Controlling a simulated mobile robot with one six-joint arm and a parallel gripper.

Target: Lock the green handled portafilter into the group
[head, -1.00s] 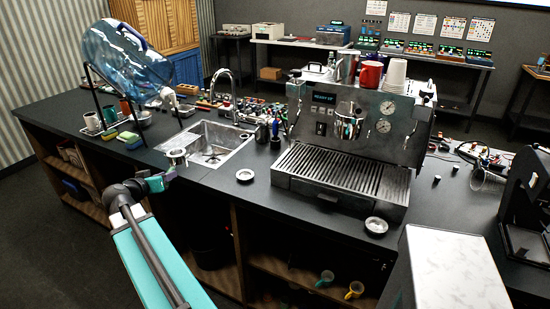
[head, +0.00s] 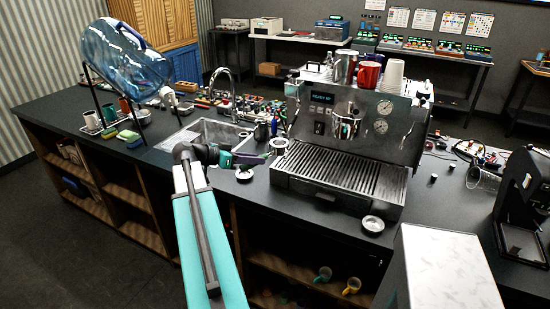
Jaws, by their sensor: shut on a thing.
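The espresso machine (head: 322,178) stands on the dark counter, its display lit. Its steel group (head: 346,124) is at the front, above the slatted drip tray. My gripper (head: 232,158) is shut on the green handle (head: 247,159) of the portafilter. The portafilter's round metal basket (head: 279,146) points right, just left of the machine's front and left of the group, apart from the group. It appears held above the counter, roughly level. My fingers cover part of the handle.
A small round dish (head: 244,175) lies below the handle, and another (head: 373,225) lies in front of the drip tray. The sink (head: 212,133) and its tap are behind my arm. A grey-white box (head: 445,265) stands front right. The counter front is otherwise clear.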

